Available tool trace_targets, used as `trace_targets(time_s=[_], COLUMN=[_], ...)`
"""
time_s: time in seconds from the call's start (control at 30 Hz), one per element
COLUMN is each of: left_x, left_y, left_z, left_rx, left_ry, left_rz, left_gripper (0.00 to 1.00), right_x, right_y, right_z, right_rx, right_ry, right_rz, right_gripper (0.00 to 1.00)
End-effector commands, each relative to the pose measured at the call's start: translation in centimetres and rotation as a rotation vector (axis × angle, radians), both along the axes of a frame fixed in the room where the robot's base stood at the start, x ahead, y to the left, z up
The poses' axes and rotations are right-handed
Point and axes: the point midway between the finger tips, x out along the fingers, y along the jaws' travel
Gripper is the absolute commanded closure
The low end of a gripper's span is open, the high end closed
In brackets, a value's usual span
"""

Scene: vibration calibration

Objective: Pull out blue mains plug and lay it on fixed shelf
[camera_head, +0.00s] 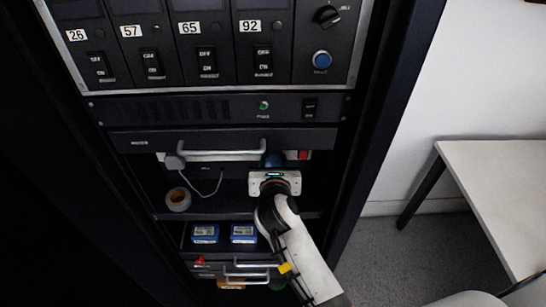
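A dark blue round thing (272,158), which looks like the blue mains plug, sits at the right part of the strip with the long pale handle in the rack. My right gripper (273,169) reaches into the rack from below, right in front of this blue thing. Its hand covers the fingers and the plug's lower part, so I cannot tell whether they grip it. A shelf (235,215) runs across the rack below the hand; I cannot tell if it is the fixed one. My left gripper is out of view.
A grey plug (175,163) with a thin cable is at the strip's left end. A tape roll (178,199) stands below it. Two blue boxes (205,233) (243,233) sit lower down. A white table (500,190) stands right of the rack.

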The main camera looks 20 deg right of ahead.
Motion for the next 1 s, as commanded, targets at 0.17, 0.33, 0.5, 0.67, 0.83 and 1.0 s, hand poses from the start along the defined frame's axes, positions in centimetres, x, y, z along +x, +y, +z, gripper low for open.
trace_targets(time_s=[0.17, 0.33, 0.5, 0.67, 0.83, 1.0], left_x=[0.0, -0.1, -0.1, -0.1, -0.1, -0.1], left_y=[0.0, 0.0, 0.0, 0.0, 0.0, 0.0], left_z=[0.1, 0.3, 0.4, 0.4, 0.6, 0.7], left_rx=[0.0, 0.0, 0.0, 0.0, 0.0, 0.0], left_ry=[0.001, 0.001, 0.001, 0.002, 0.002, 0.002], left_rz=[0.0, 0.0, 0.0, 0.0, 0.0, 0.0], left_gripper=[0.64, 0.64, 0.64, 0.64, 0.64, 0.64], right_x=[-0.1, -0.4, -0.5, -0.6, -0.9, -1.0], right_y=[0.0, 0.2, 0.2, 0.2, 0.3, 0.3], right_z=[0.1, 0.0, -0.1, -0.1, -0.1, -0.1], right_rx=[0.0, 0.002, 0.002, 0.002, 0.001, 0.001], right_ry=[0.0, 0.002, 0.003, 0.003, 0.004, 0.004], right_rz=[0.0, 0.001, 0.001, 0.001, 0.001, 0.001], right_gripper=[0.81, 0.81, 0.81, 0.81, 0.81, 0.81])
